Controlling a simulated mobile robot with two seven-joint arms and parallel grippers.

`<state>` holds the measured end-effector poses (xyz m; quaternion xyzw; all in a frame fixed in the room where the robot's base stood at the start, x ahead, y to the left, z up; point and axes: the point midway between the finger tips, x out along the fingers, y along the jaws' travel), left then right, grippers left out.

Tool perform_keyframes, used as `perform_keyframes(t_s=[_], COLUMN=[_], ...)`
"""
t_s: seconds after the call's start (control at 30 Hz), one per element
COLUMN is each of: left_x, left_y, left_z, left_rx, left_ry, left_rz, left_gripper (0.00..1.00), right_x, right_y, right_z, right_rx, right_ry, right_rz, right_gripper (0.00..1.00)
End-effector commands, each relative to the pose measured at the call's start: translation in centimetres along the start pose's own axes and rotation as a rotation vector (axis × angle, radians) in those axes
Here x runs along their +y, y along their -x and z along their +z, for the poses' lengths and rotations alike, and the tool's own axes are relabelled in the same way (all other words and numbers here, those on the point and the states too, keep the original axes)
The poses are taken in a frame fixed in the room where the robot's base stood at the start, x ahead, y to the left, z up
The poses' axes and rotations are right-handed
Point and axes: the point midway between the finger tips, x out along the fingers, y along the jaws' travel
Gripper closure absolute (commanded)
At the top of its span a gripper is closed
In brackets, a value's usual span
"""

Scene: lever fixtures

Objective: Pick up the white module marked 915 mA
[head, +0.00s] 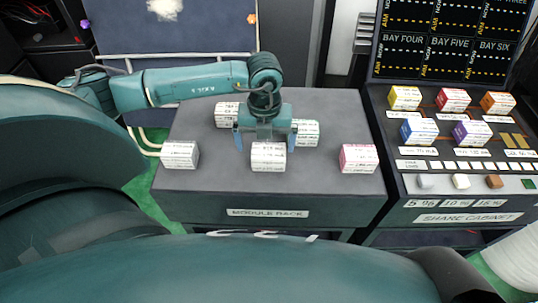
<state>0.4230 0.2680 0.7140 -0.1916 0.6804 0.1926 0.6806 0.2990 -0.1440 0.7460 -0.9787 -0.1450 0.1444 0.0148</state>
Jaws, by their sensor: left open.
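Several labelled modules stand on the grey module rack (320,200). A white module (268,157) stands at the front middle. Another white module (180,155) is at the front left, and a third white one (227,114) is at the back left. The printing on them is too small to read, so I cannot tell which is marked 915 mA. My left gripper (265,144) points down over the middle of the rack, open. Its fingers show to the left and right of the front middle module's top. I cannot tell its height or whether it touches. My right gripper is not in view.
A green-sided module (305,133) is partly behind my left gripper, and a pink one (358,158) stands at the front right. The share cabinet (460,200) with several coloured modules stands on the right. Bare rack top lies between the front modules.

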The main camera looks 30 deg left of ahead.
Motion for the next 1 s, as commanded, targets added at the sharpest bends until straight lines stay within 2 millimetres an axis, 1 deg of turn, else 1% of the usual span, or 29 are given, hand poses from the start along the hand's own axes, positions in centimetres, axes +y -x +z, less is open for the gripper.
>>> perform_keyframes(t_s=[0.13,0.3,0.4,0.5,0.7,1.0], left_x=[-0.3,-0.7,-0.7,-0.7,-0.7,-0.7], left_y=[-1.4,-4.0,-5.0,-5.4,-5.3,-5.3], left_z=[0.2,0.6,0.6,0.6,0.6,0.6], left_rx=[0.003,0.003,0.002,0.001,0.001,0.001], left_ry=[0.001,0.0,0.0,0.0,0.0,0.0], left_rz=[0.0,0.0,0.0,0.0,-0.001,-0.001], left_gripper=[0.0,0.0,0.0,0.0,0.01,0.25], right_x=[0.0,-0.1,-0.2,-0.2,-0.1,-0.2], right_y=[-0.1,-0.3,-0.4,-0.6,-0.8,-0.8], right_z=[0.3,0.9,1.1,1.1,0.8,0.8], right_rx=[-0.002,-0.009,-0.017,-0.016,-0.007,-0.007], right_ry=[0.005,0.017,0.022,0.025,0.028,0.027], right_rz=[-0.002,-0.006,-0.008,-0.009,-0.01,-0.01], right_gripper=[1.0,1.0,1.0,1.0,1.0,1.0])
